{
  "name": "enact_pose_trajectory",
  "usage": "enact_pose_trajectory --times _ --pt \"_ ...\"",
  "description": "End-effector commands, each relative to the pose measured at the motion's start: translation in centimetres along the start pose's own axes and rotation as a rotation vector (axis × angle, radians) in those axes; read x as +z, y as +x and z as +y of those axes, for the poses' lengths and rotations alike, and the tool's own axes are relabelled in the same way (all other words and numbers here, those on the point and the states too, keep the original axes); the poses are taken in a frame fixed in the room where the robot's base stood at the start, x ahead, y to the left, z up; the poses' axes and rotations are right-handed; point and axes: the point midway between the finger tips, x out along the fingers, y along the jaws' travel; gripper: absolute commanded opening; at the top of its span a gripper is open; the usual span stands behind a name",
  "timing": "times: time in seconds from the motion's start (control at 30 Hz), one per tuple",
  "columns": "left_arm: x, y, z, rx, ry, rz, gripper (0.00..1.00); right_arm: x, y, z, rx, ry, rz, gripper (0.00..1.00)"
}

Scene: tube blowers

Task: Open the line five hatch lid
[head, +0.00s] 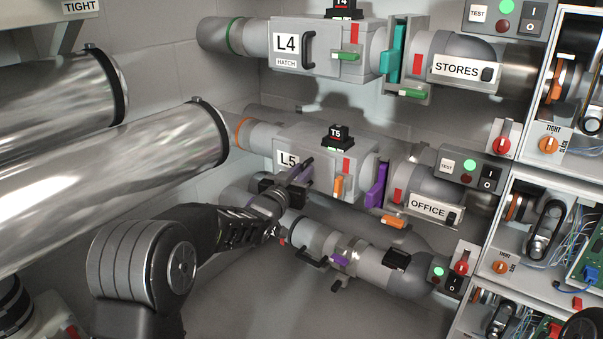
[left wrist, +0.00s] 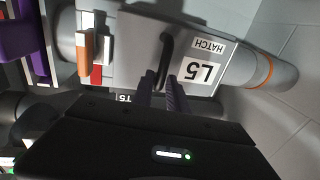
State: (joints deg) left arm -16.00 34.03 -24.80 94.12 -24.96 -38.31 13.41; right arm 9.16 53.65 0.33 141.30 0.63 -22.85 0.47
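The line five hatch is a grey box (head: 322,165) marked L5 in the head view, and it also shows upside down in the left wrist view (left wrist: 205,45). Its lid looks closed. The lid has a black handle (left wrist: 166,58) and an orange latch (left wrist: 83,53) at its other side; the orange latch also shows in the head view (head: 338,187). My left gripper (head: 303,168) is at the handle, partly hiding the label. In the left wrist view its fingers (left wrist: 159,82) are apart, either side of the handle's near end; contact is unclear. My right gripper is not in view.
The L4 hatch (head: 320,48) is above, with a green latch. A purple gate (head: 377,186) stands right of L5. Another pipe (head: 345,250) runs below. Large metal ducts (head: 120,165) fill the left. Open control cabinets (head: 530,185) are at the right.

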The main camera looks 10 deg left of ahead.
Motion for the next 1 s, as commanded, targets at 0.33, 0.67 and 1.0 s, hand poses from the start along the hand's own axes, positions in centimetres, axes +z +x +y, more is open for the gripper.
enact_pose_trajectory --times 0.33,0.67,1.0 --pt "-0.01 -0.02 -0.08 -0.001 0.0 0.0 0.0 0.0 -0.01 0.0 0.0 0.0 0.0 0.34" --pt "-0.01 -0.03 -0.15 -0.003 -0.001 0.0 0.0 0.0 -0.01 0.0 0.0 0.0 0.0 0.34" --pt "-0.01 -0.04 -0.21 -0.004 -0.002 0.0 0.0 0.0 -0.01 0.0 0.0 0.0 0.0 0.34"
